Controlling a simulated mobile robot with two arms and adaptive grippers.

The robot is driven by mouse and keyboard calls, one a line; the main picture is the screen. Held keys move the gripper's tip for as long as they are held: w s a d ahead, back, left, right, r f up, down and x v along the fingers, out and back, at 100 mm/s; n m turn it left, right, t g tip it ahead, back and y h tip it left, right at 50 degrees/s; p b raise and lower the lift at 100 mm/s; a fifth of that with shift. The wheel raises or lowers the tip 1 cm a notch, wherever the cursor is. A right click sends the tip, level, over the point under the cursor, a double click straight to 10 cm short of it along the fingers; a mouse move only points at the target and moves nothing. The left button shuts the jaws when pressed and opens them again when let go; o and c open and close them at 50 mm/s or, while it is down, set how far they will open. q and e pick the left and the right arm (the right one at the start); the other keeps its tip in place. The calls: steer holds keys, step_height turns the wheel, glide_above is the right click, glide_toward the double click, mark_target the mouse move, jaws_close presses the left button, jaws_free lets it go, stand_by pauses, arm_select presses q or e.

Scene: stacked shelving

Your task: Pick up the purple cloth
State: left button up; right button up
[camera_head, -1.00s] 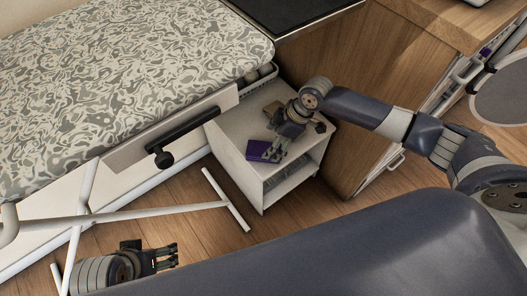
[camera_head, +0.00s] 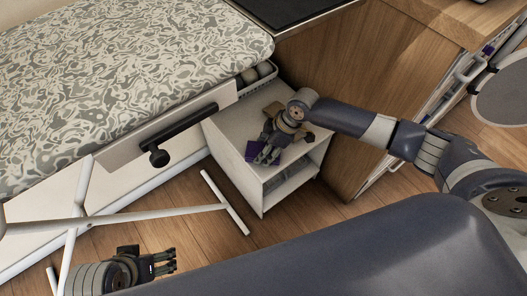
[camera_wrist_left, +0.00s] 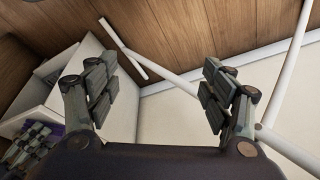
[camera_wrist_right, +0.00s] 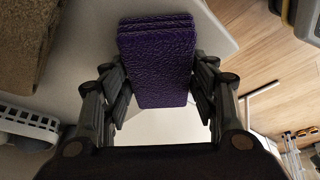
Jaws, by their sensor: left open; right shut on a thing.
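The purple cloth (camera_wrist_right: 156,62) is a folded, textured block between the two fingers of my right gripper (camera_wrist_right: 158,100) in the right wrist view. The fingers press on its two sides. In the head view the cloth (camera_head: 252,150) shows as a small purple patch at the left edge of the white shelf unit's top, partly covered by my right gripper (camera_head: 265,156). I cannot tell whether it still touches the top. My left gripper (camera_head: 164,262) is low at the bottom left, open and empty; its spread fingers show in the left wrist view (camera_wrist_left: 160,100).
The white shelf unit (camera_head: 237,172) stands beside the patterned bed (camera_head: 110,85) and a wooden cabinet (camera_head: 350,150). A brown folded cloth (camera_wrist_right: 25,40) and a white basket (camera_wrist_right: 30,122) lie near my right gripper. A white metal frame (camera_head: 150,212) stands near my left gripper.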

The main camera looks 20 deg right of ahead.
steer(key=shift+r, duration=0.45)
steer(key=r+p, duration=0.1)
steer(key=r, duration=0.2)
steer(key=shift+s+p, duration=0.3)
steer(key=shift+p, duration=0.1)
arm_select(q)
steer(key=s+p+x, duration=0.1)
steer(key=p+x, duration=0.2)
steer(key=x, duration=0.6)
steer(key=shift+s+f+g, duration=0.2)
steer(key=shift+f+g, duration=0.2)
steer(key=shift+f, duration=0.25)
arm_select(e)
steer(key=s+d, duration=0.1)
steer(key=s, duration=0.6)
steer(key=s+d+r, duration=0.1)
steer(key=s+d, duration=0.1)
steer(key=s, duration=0.6)
steer(key=shift+d, duration=0.3)
arm_select(q)
steer(key=shift+s+d, duration=0.1)
arm_select(e)
steer(key=shift+s, duration=0.1)
